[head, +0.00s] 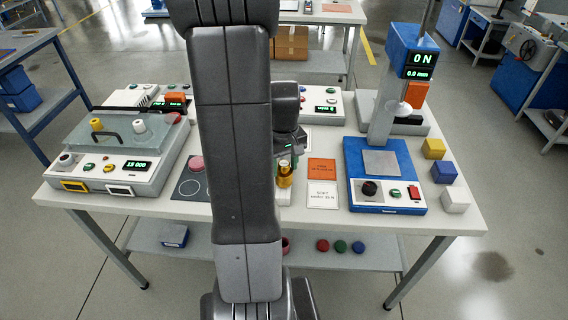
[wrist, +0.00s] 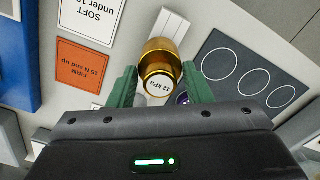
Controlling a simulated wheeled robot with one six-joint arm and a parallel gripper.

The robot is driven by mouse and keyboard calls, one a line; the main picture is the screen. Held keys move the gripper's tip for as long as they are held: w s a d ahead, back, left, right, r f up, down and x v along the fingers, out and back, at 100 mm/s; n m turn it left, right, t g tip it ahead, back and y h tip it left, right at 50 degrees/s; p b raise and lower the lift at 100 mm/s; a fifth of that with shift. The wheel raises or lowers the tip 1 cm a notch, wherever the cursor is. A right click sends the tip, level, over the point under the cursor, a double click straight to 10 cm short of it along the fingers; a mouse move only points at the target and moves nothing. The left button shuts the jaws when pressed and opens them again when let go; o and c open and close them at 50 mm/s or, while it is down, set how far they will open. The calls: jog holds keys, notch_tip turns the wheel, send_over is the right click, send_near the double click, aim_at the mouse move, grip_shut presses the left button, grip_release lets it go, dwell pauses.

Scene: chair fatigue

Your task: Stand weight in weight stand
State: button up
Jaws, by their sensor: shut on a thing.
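A brass weight (wrist: 158,60) marked "12 kPa" is between the green fingers of my gripper (wrist: 160,72), which is shut on it. In the head view the weight (head: 285,178) hangs upright under my gripper (head: 285,166), partly behind my arm. A pale block, which looks like the weight stand (wrist: 172,25), lies under and beyond the weight in the wrist view. It also shows just below the weight in the head view (head: 285,198). The weight covers part of it, and I cannot tell whether the two touch.
A dark mat with circles (wrist: 235,65) carries a pink disc (head: 196,164) in the head view. Orange (head: 322,169) and white cards (head: 322,195) lie to the right. A blue force tester (head: 385,165), coloured cubes (head: 444,171) and a lidded machine (head: 120,160) flank them.

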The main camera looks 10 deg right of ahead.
jog(key=shift+f+b, duration=0.4)
jog(key=shift+f, duration=0.2)
jog(key=o, duration=1)
notch_tip(320, 180, up, 14)
jog(key=shift+f, duration=0.1)
notch_tip(320, 180, down, 14)
jog(key=shift+r, duration=0.4)
jog(key=shift+f, duration=0.1)
dwell(0.3)
